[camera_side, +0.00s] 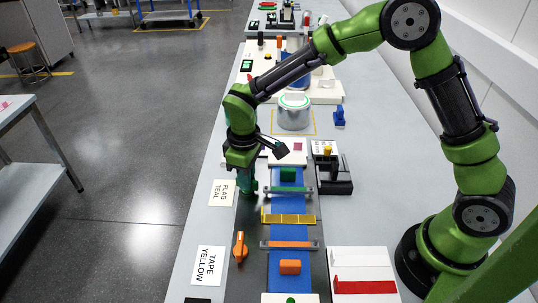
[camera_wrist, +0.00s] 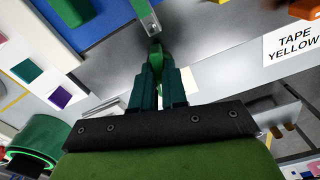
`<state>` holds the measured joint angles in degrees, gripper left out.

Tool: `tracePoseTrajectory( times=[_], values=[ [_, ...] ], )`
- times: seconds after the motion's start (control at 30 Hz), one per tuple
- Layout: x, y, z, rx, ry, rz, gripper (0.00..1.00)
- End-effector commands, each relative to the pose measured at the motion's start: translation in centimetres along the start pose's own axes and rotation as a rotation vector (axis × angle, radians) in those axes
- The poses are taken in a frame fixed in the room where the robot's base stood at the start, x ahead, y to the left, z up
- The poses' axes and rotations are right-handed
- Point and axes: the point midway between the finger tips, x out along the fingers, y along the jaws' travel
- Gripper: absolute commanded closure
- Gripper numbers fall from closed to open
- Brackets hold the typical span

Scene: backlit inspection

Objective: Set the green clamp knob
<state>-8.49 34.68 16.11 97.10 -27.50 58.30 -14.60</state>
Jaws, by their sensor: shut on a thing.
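The green clamp knob (camera_wrist: 155,56) shows in the wrist view between my fingertips, at the end of a silver clamp bar (camera_wrist: 146,16). My gripper (camera_wrist: 156,76) is shut on the knob, with its dark green fingers on either side. In the side view my gripper (camera_side: 248,183) points down at the left end of the far clamp bar (camera_side: 297,190), beside the blue belt (camera_side: 289,217). There the knob is mostly hidden by my fingers, and its turn angle is hard to tell.
An orange knob (camera_side: 240,247) stands at the left end of the near clamp bar (camera_side: 290,244). A yellow bar (camera_side: 288,218) crosses the belt between the two. A green block (camera_side: 288,174) and an orange block (camera_side: 290,267) lie on the belt. Cards reading FLAG TEAL (camera_side: 222,193) and TAPE YELLOW (camera_side: 208,266) lie left.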

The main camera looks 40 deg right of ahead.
Motion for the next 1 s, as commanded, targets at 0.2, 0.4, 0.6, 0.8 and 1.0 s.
tracePoseTrajectory(
  times=[0.2,0.4,0.6,0.8,1.0],
  values=[
    [-0.13,0.02,-0.02,-0.152,0.001,0.0,1.0],
    [-0.14,0.01,-0.03,-0.245,0.001,0.001,1.0],
    [-0.15,0.01,-0.03,-0.289,0.001,0.001,1.0],
    [-0.15,0.01,-0.04,-0.303,0.001,0.001,1.0],
    [-0.16,0.01,-0.04,-0.304,0.002,0.001,1.0]
  ],
)
